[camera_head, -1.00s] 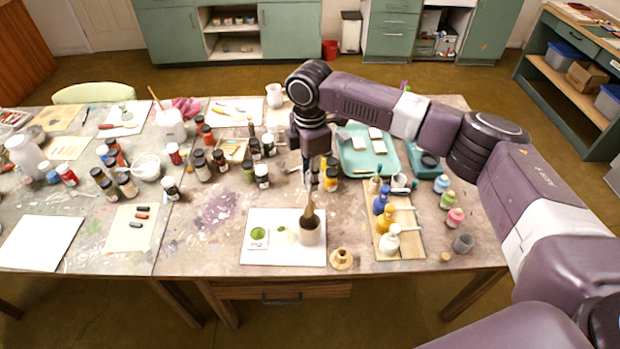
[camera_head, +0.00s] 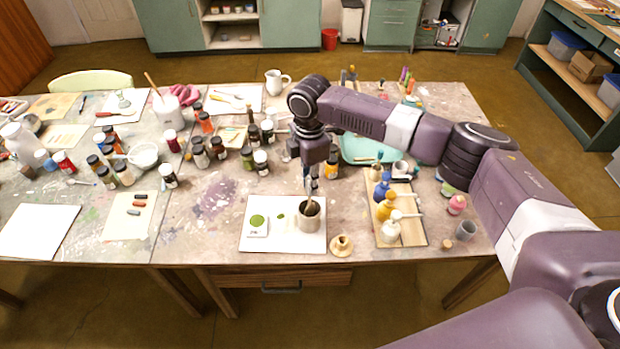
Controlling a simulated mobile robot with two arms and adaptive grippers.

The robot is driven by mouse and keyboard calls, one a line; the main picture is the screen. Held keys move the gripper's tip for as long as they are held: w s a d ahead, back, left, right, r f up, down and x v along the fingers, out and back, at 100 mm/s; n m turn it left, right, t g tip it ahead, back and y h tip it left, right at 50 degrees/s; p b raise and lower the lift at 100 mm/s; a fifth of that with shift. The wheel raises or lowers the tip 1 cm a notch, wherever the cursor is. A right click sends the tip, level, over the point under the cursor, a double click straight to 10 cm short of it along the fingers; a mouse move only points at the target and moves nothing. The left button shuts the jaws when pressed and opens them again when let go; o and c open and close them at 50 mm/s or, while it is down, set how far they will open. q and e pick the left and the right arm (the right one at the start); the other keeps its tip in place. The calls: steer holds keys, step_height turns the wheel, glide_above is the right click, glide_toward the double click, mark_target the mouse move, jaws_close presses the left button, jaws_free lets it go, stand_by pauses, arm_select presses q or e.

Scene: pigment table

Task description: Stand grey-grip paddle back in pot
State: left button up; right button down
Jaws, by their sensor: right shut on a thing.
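A small whitish pot (camera_head: 308,220) stands on a white sheet (camera_head: 252,206) near the front of the table. My right gripper (camera_head: 312,186) points down just above the pot, shut on the upper part of the paddle. Little of the paddle (camera_head: 308,205) shows: its brown lower part reaches down inside the pot's mouth. The grip is mostly hidden by the fingers, so its grey colour cannot be made out. Whether the paddle touches the pot's bottom cannot be seen. My left gripper is not in view.
On the sheet, left of the pot, lie a square tile with a green patch (camera_head: 257,225) and a small green smear. A tan knob-shaped piece (camera_head: 341,245) stands to the right. Beyond it a wooden board (camera_head: 412,232) holds several pump bottles. Many jars crowd behind.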

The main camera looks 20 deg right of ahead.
steer(key=c, duration=1.8)
jaws_free()
step_height(320, 180, up, 12)
steer(key=shift+f, duration=0.1)
